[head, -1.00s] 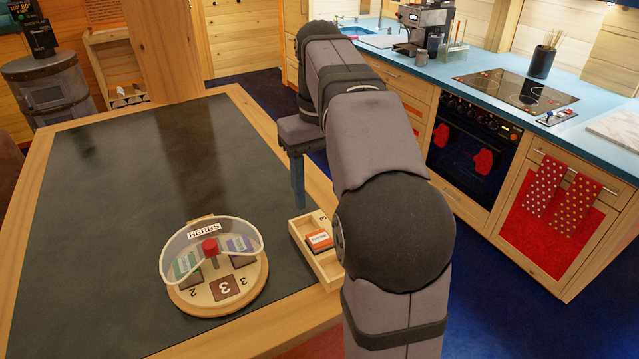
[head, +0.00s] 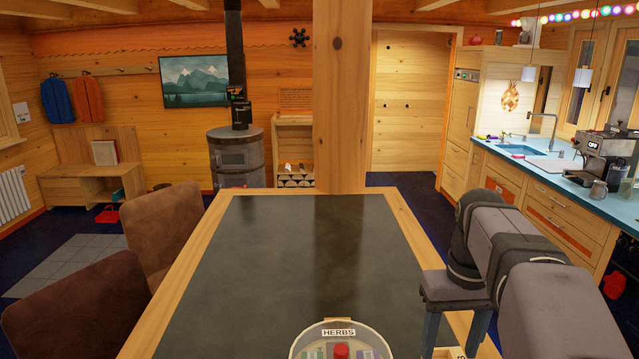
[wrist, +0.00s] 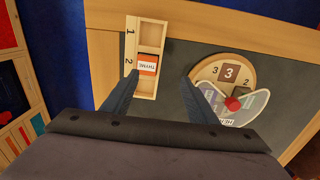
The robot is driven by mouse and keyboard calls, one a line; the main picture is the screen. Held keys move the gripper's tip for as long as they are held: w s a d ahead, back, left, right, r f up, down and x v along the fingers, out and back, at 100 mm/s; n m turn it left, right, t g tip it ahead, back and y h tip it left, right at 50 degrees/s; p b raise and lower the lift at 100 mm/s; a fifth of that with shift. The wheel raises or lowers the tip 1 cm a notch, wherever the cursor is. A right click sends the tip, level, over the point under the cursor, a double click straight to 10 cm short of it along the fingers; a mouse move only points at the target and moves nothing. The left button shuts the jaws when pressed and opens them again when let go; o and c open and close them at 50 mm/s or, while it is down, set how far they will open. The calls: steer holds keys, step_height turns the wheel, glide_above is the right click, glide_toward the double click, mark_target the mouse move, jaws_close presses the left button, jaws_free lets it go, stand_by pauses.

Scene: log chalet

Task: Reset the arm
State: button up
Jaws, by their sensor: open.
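My gripper (head: 455,345) is open, with its two fingers pointing down over the right front edge of the table. In the wrist view the open fingers (wrist: 162,78) have nothing between their tips. Below them lies a small wooden tray (wrist: 133,88) with compartments marked 1 and 2. An orange and white block labelled THYME (wrist: 148,64) lies in the tray. Beside the tray is a round wooden turntable (wrist: 208,68) with numbered places and a clear cover with a red knob (wrist: 232,103). The cover's HERBS label (head: 339,333) shows at the bottom of the head view.
The dark table top (head: 310,240) is bare beyond the turntable. A wooden post (head: 341,100) stands at its far end. Two brown chairs (head: 165,225) are on the left. A blue counter (head: 570,200) with a coffee machine (head: 605,155) runs along the right.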

steer(key=s+a+f+p, duration=0.8)
steer(key=s+a+f, duration=0.1)
steer(key=s, duration=0.5)
steer(key=shift+f, duration=0.9)
